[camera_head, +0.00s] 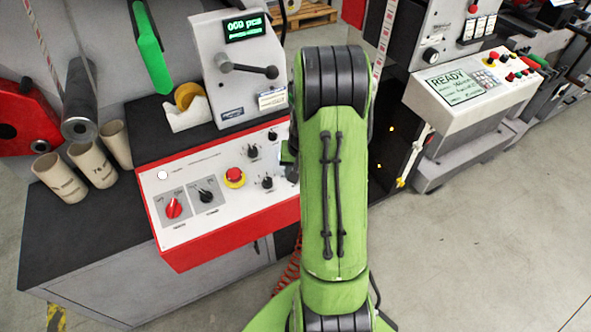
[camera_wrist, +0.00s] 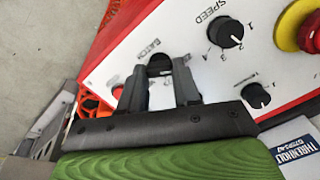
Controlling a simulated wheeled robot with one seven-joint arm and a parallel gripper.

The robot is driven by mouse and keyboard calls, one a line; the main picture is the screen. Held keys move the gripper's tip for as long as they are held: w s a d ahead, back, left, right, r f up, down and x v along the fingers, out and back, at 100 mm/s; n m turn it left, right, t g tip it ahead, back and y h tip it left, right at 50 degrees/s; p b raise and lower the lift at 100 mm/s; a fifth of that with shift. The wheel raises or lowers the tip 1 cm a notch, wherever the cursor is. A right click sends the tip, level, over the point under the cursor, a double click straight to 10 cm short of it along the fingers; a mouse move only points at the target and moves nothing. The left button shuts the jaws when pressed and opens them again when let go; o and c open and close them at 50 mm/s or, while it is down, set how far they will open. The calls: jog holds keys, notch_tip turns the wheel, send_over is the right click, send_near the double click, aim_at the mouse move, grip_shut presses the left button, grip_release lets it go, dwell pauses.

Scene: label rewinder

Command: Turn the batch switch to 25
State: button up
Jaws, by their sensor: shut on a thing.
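The batch switch (camera_wrist: 160,63) is a black knob on a white control panel (camera_head: 215,215) with a red front edge. In the wrist view the printed word BATCH stands beside it. My gripper (camera_wrist: 159,77) has one finger on each side of the knob and is shut on it. The scale numbers around the switch cannot be read, so its setting cannot be told. In the head view my green arm covers the switch and most of the gripper.
In the wrist view the SPEED knob (camera_wrist: 226,32), a smaller black knob (camera_wrist: 256,95) and a red emergency button (camera_wrist: 309,30) lie to the right. A red button (camera_wrist: 118,91) is close to the left finger. A grey display box (camera_head: 240,65) stands behind the panel.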

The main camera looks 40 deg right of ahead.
jog(key=o, duration=1)
jog(key=shift+o, duration=0.2)
jog(key=shift+r, duration=0.1)
jog(key=s+r+p, duration=0.3)
jog(key=r, duration=1.2)
jog(key=shift+r, duration=0.15)
jog(key=s+a+r+n+t, duration=0.1)
jog(key=a+r+n, duration=0.15)
jog(key=a, duration=0.35)
jog(key=s+a+r+n, duration=0.1)
jog(key=a+r, duration=0.3)
jog(key=a, duration=0.2)
jog(key=s+a+r+n+t, duration=0.2)
jog(key=s+a+n, duration=0.3)
jog(key=s+a, duration=0.6)
jog(key=shift+a+r, duration=0.15)
jog(key=shift+r, duration=0.1)
